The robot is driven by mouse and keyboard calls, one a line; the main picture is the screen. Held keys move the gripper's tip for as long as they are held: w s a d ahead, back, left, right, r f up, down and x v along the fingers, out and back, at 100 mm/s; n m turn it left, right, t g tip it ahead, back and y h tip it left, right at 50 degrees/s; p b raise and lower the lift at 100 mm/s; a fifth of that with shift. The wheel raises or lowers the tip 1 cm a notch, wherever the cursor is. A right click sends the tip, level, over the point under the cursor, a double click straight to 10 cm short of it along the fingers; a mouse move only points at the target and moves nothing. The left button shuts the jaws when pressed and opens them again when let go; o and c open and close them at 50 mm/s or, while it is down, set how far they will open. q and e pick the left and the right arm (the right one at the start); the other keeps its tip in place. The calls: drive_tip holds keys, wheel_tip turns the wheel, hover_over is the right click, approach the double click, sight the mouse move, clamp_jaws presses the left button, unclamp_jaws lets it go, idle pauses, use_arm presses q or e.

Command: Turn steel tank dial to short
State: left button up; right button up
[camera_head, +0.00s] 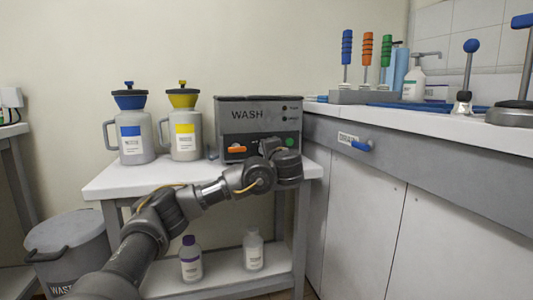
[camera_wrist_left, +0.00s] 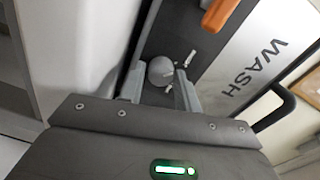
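The steel tank (camera_head: 258,104), a dark grey box marked WASH, stands on the white cart top. In the left wrist view its front panel (camera_wrist_left: 205,55) appears tilted, and a round grey dial (camera_wrist_left: 160,72) sits on it beside small white marks too small to read. My left gripper (camera_wrist_left: 160,88) is at the panel with one finger on each side of the dial. A gap seems to show between fingers and dial, so I cannot tell contact. In the head view my left gripper (camera_head: 272,148) and wrist hide the dial. My right gripper is out of view.
An orange handle (camera_head: 237,149) is on the tank front, left of my gripper. A blue-topped jug (camera_head: 135,130) and a yellow-topped jug (camera_head: 185,130) stand left of the tank. The grey counter (camera_head: 430,155) stands close on the right. Bottles stand on the lower shelf (camera_head: 222,275).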

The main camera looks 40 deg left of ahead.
use_arm(q)
drive_tip(key=o, duration=0.3)
drive_tip(key=shift+r, duration=0.1)
